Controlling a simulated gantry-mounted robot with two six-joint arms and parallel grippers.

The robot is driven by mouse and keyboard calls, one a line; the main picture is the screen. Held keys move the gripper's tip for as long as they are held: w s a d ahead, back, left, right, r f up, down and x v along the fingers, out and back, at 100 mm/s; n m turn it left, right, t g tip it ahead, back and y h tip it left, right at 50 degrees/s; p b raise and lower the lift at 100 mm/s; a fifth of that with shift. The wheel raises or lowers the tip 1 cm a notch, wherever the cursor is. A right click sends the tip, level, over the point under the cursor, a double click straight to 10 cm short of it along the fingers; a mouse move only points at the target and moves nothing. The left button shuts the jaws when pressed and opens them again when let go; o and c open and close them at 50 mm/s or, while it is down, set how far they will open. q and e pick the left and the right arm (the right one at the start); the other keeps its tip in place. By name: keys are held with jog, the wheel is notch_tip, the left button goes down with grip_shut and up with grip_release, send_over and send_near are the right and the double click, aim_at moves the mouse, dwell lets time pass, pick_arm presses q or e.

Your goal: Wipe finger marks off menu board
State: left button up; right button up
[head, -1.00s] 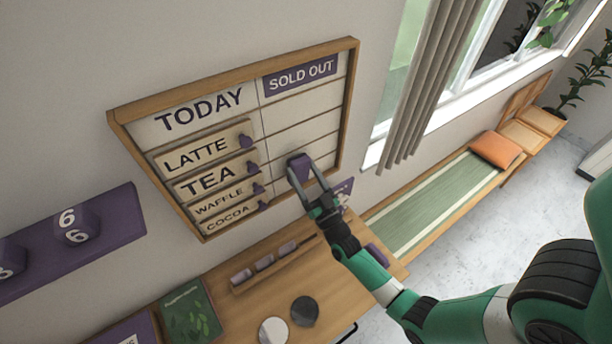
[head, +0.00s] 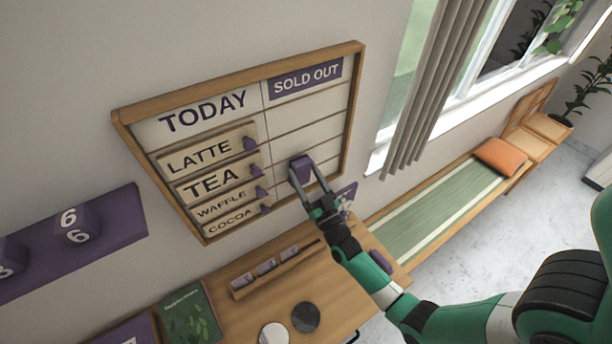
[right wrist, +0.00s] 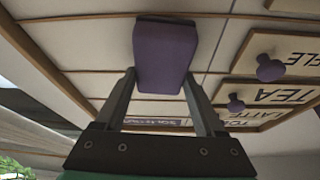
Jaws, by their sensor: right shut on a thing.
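The menu board (head: 310,133) hangs on the wall in a wooden frame, with TODAY on the left half and SOLD OUT on the right. My right gripper (head: 308,188) is shut on a purple block-shaped eraser (head: 301,168) at the lower part of the SOLD OUT half. In the right wrist view the eraser (right wrist: 165,55) sits between the fingertips, against or very close to the board face; contact cannot be told for sure. No finger marks can be made out on the board. My left gripper is out of view.
Tiles for LATTE (head: 205,152), TEA (head: 212,180), WAFFLE and COCOA with purple knobs fill the left half. Below stands a wooden table (head: 235,310) with a small rack (head: 268,272), a green book (head: 190,315) and two round discs. A purple shelf (head: 110,240) is at left.

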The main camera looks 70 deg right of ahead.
jog(key=shift+w+d, duration=0.3)
jog(key=shift+w, duration=0.05)
jog(key=shift+s+d+f+b, duration=0.15)
jog(key=shift+s+d+b, duration=0.2)
jog(key=shift+b, duration=0.3)
jog(key=shift+s+d+b, duration=0.3)
jog(key=shift+s+d, duration=0.15)
jog(key=shift+d, duration=0.2)
jog(key=shift+s+d+b, duration=0.25)
jog(key=shift+s+d, duration=0.15)
jog(key=shift+d, duration=0.2)
jog(key=shift+w, duration=0.15)
